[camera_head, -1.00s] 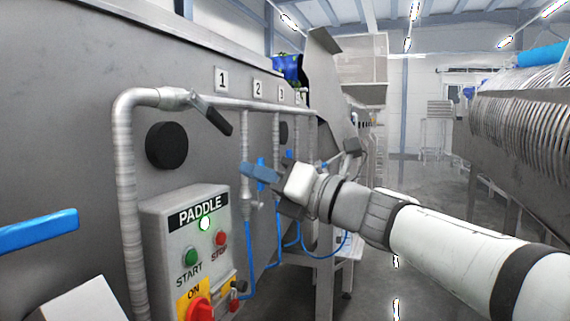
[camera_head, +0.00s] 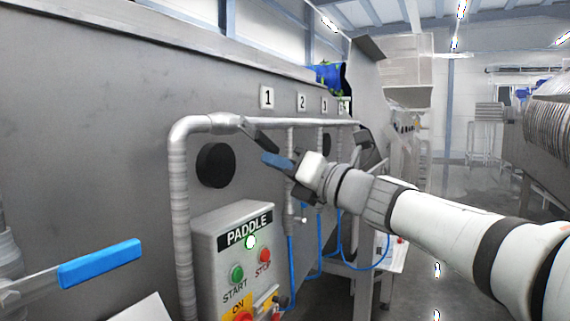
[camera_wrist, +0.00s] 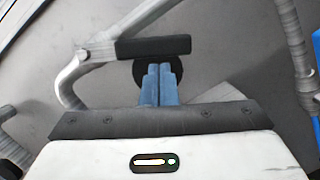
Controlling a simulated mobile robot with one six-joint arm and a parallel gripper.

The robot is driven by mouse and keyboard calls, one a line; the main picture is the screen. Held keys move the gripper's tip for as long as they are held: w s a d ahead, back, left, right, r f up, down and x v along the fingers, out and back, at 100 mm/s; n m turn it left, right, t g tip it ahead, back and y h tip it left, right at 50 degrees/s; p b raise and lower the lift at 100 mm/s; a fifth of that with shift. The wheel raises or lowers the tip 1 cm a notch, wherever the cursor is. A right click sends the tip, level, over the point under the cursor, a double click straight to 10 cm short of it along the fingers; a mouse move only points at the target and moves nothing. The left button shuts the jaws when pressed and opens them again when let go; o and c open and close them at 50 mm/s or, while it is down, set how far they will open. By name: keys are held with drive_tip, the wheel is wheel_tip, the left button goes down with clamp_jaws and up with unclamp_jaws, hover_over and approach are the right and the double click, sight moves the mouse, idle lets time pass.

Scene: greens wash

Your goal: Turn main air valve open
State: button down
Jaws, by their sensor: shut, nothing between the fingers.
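A valve (camera_head: 225,121) sits on the grey pipe high on the panel at the left, and I take it to be the main air valve. Its black lever handle (camera_head: 261,140) slants down to the right, at an angle to the pipe. In the wrist view the handle (camera_wrist: 153,47) lies across the picture just beyond my fingertips. My gripper (camera_head: 270,158) is shut and empty, its blue fingers (camera_wrist: 160,84) together, close below the lever's free end. I cannot tell if they touch it.
A black round knob (camera_head: 215,165) is on the panel. A blue lever (camera_head: 100,263) sticks out at lower left. Thin vertical branch pipes with blue hoses (camera_head: 291,260) run behind my gripper. Open floor lies to the right.

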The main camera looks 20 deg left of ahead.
sight(273, 145)
drive_tip(key=shift+w+r+n, duration=0.15)
drive_tip(key=shift+w+n, duration=0.05)
drive_tip(key=shift+n, duration=0.2)
drive_tip(key=shift+w+r+n+g+b, duration=0.15)
drive_tip(key=shift+n+g+b, duration=0.15)
drive_tip(key=shift+g+b, duration=0.1)
drive_tip(key=shift+w+d+r+n+y, duration=0.15)
drive_tip(key=shift+w+r+n+y, duration=0.2)
drive_tip(key=shift+n, duration=0.45)
drive_tip(key=shift+w+r+n+g+b, duration=0.3)
drive_tip(key=shift+r+n+g, duration=0.2)
drive_tip(key=shift+n, duration=0.4)
drive_tip(key=shift+w+d+r+n+p, duration=0.15)
drive_tip(key=shift+r+n+p, duration=0.1)
drive_tip(key=shift+r, duration=0.15)
drive_tip(key=shift+w+a+r+n+p, duration=0.1)
drive_tip(key=shift+w+r+n+p, duration=0.05)
drive_tip(key=shift+r+n, duration=0.15)
drive_tip(key=shift+r, duration=0.1)
